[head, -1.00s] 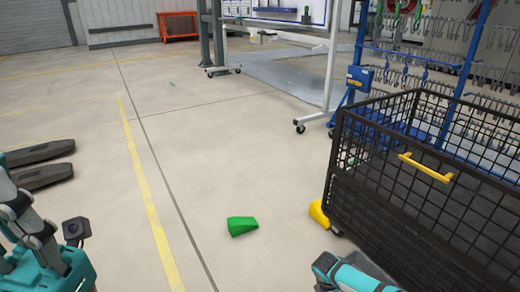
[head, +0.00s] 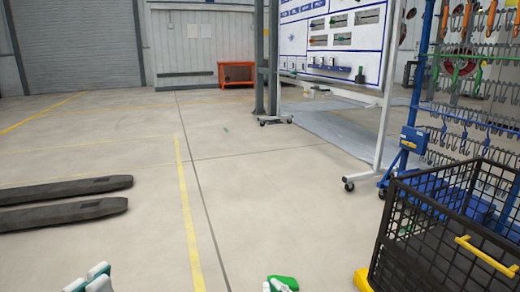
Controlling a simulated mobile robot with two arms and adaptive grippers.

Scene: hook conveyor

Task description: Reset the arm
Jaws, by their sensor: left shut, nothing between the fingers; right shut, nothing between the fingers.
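My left gripper (head: 90,280) shows at the bottom left of the head view, only its teal and white finger parts in the picture. It is shut and empty. My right gripper (head: 276,286) just enters at the bottom centre, with pale fingertips showing. It is shut and empty. The fingertips overlap a green wedge (head: 287,280) on the floor in the picture; I cannot tell how far apart they are. Most of both arms is below the frame.
A black mesh cart (head: 385,240) with a yellow handle (head: 486,257) stands at the right, a yellow wedge (head: 362,280) at its corner. Dark forks (head: 65,210) lie at the left. A wheeled board (head: 335,50) and a hook rack (head: 470,110) stand behind. The middle floor is clear.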

